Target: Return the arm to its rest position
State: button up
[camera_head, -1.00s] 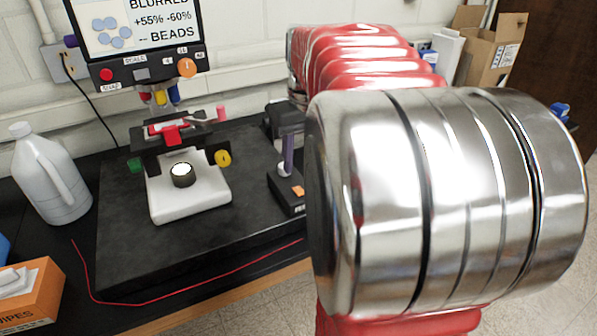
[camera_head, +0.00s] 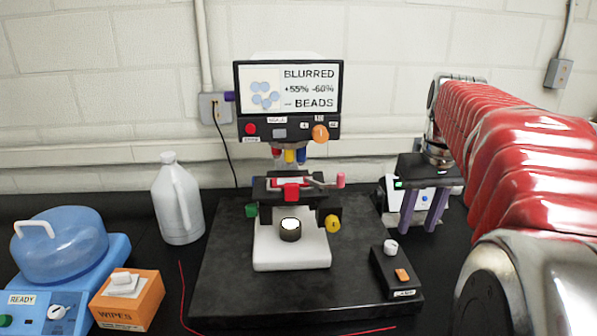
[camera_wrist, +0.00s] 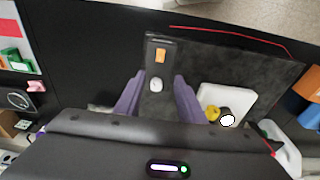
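My arm (camera_head: 520,150) has red ribbed sleeves and silver joints and fills the right of the head view. My gripper (camera_head: 421,226) is a dark block with two purple fingers pointing down. It stands behind and right of a small black control box (camera_head: 396,272) with a white knob and an orange switch. The fingers are apart with nothing seen between them. In the wrist view, the fingers (camera_wrist: 158,90) show on either side of the control box (camera_wrist: 160,86), which is farther off. Contact with the surface cannot be told.
A microscope (camera_head: 291,245) with a screen (camera_head: 287,92) reading "BLURRED" stands on a black slab (camera_head: 225,285). A white jug (camera_head: 177,205), an orange wipes box (camera_head: 127,300) and a blue-lidded device (camera_head: 60,250) are at left. A white device (camera_head: 385,195) is partly hidden behind my gripper.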

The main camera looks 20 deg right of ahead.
jog(key=s+a+f+m+t, duration=0.1)
jog(key=a+f+m, duration=0.1)
jog(key=a+f, duration=0.45)
jog(key=s+a+f+n+t, duration=0.1)
jog(key=s+a+f+n, duration=0.1)
jog(key=a, duration=0.8)
jog(key=s+a+f+n+t, duration=0.2)
jog(key=s+a, duration=0.3)
jog(key=a, duration=0.5)
jog(key=shift+s+a+f+n, duration=0.15)
jog(key=shift+s+f+n, duration=0.1)
jog(key=shift+n, duration=0.35)
